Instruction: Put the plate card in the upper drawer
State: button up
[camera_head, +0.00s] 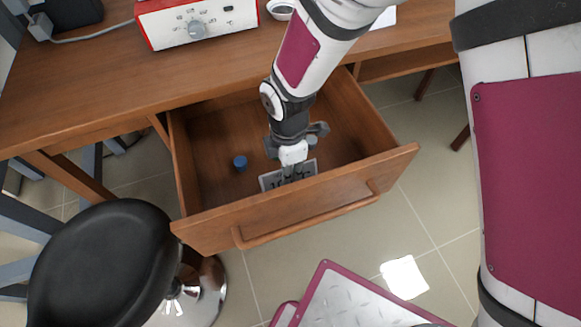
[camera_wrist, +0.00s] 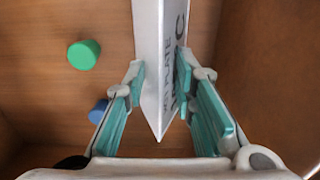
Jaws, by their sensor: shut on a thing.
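The plate card (camera_head: 268,182) is a pale grey-white folded card with dark lettering. It is inside the open wooden drawer (camera_head: 215,232), low and near the front panel. My gripper (camera_head: 290,173) reaches down into the drawer and is shut on the card. In the wrist view the card (camera_wrist: 149,60) stands between the teal finger pads of my gripper (camera_wrist: 160,82), with its lettered face to the right. My gripper hides part of the card in the head view. I cannot tell whether the card touches the drawer bottom.
A blue cylinder (camera_head: 240,162) lies in the drawer left of my gripper. The wrist view also shows a green cylinder (camera_wrist: 84,54). A black stool (camera_head: 98,265) stands left of the drawer. A red-white device (camera_head: 225,22) sits on the desk (camera_head: 95,85) above.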

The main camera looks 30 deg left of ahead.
jog(key=shift+f+b, duration=0.4)
jog(key=shift+f, duration=1.3)
jog(key=shift+f, duration=0.1)
jog(key=o, duration=0.8)
jog(key=shift+o, duration=0.2)
notch_tip(320, 180, up, 12)
jog(key=p, duration=0.3)
